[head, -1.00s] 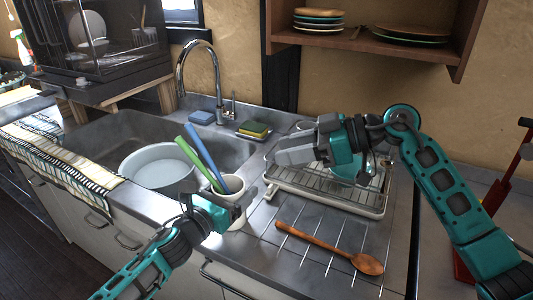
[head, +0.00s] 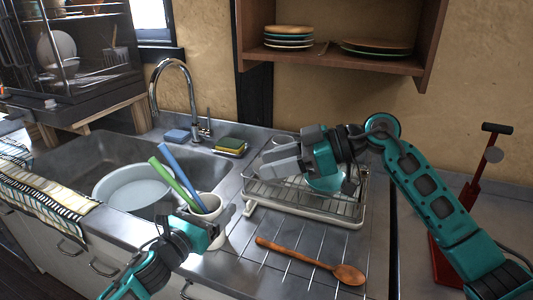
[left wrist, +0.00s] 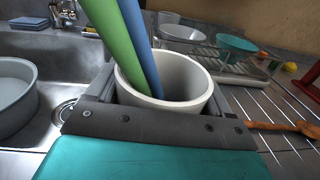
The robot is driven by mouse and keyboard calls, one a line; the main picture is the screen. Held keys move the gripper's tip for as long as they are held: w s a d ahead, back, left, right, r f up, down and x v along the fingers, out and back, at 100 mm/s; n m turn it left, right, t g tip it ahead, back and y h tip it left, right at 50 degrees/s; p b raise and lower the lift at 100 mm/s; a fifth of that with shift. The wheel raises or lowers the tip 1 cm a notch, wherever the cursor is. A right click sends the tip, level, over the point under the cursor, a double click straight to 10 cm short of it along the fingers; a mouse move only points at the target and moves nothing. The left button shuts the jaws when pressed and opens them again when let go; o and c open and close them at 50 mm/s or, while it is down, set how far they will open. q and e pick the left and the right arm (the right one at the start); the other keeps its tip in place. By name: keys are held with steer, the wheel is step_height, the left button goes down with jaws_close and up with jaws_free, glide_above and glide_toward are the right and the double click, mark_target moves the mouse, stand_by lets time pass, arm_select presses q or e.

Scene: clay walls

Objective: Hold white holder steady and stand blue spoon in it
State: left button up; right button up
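The white holder (head: 212,208) stands upright on the steel counter beside the sink; it also shows in the left wrist view (left wrist: 185,78). A blue handle (head: 182,170), the visible part of the blue spoon, leans in it beside a green one (head: 176,186). Their lower ends are hidden inside. My left gripper (head: 215,222) has a finger on each side of the holder, and the holder fills the gap. My right gripper (head: 268,164) is over the left part of the dish rack. I see nothing in it, but its finger gap is not clear.
A wooden spoon (head: 312,262) lies on the drainboard. The dish rack (head: 300,208) stands behind it with a teal bowl (head: 326,184). A pale basin (head: 132,188) is in the sink at left. A sponge (head: 231,144) lies by the tap. A shelf (head: 340,62) hangs above.

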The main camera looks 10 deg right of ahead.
arm_select(q)
steer(key=o, duration=0.3)
steer(key=shift+o, duration=0.2)
